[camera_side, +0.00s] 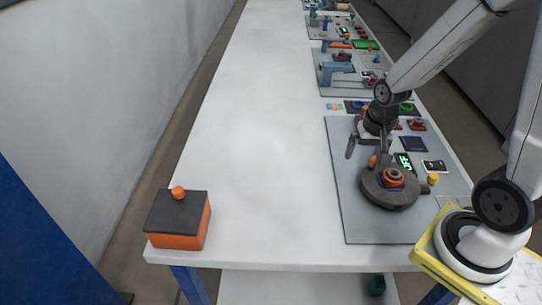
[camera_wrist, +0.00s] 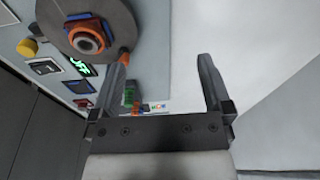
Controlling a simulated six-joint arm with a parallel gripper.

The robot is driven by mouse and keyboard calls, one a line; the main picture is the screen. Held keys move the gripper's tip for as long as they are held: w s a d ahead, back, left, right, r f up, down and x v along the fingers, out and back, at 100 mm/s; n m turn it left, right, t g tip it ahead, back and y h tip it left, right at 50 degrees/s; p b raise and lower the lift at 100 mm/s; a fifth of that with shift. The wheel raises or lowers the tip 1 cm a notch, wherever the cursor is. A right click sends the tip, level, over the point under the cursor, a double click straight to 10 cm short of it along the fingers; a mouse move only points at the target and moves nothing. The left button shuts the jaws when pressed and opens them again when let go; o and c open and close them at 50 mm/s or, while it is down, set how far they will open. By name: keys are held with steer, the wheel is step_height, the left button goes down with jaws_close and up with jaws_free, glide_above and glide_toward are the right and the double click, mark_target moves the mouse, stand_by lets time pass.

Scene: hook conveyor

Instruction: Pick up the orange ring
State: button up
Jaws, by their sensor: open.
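The orange ring (camera_side: 393,174) sits around the hub in the middle of a dark round disc (camera_side: 371,196) on the grey panel. In the wrist view the orange ring (camera_wrist: 74,37) is at the upper left, around a metal hub on the disc (camera_wrist: 118,20). My gripper (camera_side: 367,150) is at the disc's far side in the side view, apart from the ring. In the wrist view my gripper (camera_wrist: 164,72) has its two fingers wide apart with nothing between them. The ring lies outside the fingers, left of the left one.
A small orange knob (camera_wrist: 123,55) at the disc's rim is close to my left finger. A yellow button (camera_side: 433,178) and a lit green display (camera_side: 404,160) stand beside the disc. An orange box (camera_side: 180,228) with a dark top is at the front left. The white table's middle is clear.

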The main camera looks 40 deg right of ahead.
mark_target(397, 171)
steer(key=s+d+f+m, duration=0.1)
steer(key=s+d+m, duration=0.1)
steer(key=d+m, duration=0.4)
steer(key=s+d+f+m+g, duration=0.1)
steer(key=s+d+f+m, duration=0.1)
steer(key=d+m, duration=0.4)
steer(key=shift+s+d+f+m+g, duration=0.2)
steer(key=shift+s+f+m+g, duration=0.15)
steer(key=shift+s, duration=0.3)
steer(key=shift+f, duration=1.25)
steer(key=shift+f, duration=0.1)
steer(key=shift+w+f, duration=0.1)
steer(key=shift+f, duration=2.4)
steer(key=c, duration=1.1)
